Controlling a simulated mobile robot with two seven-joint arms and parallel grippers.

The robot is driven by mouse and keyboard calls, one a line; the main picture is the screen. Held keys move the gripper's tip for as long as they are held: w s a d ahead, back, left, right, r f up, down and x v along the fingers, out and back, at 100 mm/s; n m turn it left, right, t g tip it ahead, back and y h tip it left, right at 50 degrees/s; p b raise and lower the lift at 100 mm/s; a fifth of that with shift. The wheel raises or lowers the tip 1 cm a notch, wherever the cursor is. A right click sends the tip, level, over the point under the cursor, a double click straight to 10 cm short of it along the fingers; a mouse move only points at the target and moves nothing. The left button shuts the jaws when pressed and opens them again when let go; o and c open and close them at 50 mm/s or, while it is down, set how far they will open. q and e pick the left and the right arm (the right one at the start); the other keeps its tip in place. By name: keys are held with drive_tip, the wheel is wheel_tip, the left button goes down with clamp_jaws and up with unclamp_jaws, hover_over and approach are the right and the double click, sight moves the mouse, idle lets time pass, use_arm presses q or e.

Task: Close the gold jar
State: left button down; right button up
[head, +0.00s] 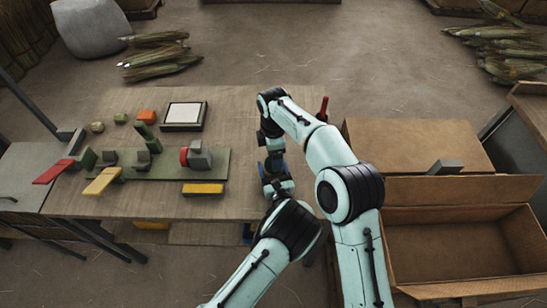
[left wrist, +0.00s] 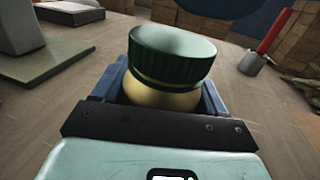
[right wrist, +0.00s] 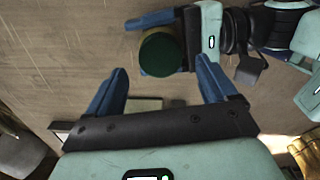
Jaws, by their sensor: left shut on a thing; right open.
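The gold jar (left wrist: 160,98) has a gold body and a ribbed dark green lid (left wrist: 172,55). The lid sits on top with a thin gold band showing below its rim; I cannot tell whether it is tight. My left gripper (left wrist: 163,88) is shut around the jar body with blue fingers on both sides. In the right wrist view the lid (right wrist: 160,52) shows from above, with the left gripper reaching in from the right. My right gripper (right wrist: 162,72) is open and empty above the jar, its fingertips apart from the lid. In the head view my arms hide the jar.
The wooden table (head: 225,120) holds a green board (head: 165,170) with clamps, a framed white pad (head: 184,114) and coloured blocks to the left. A red stick (left wrist: 272,30) stands in a grey cup (left wrist: 251,64). An open cardboard box (head: 450,250) is at right.

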drive_tip(key=shift+r, duration=0.45)
drive_tip(key=shift+c, duration=0.4)
drive_tip(key=shift+s, duration=0.1)
drive_tip(key=shift+a+n, duration=0.15)
drive_tip(key=shift+n, duration=0.35)
drive_tip(key=shift+s+a+r+n, duration=0.15)
drive_tip(key=shift+r+n, duration=0.25)
drive_tip(key=shift+n, duration=0.7)
drive_tip(key=shift+r+n, duration=0.65)
drive_tip(key=shift+n, duration=0.25)
drive_tip(key=shift+w+d+r+n, duration=0.25)
drive_tip(key=shift+d+r+n, duration=0.05)
drive_tip(key=shift+r+n, duration=0.4)
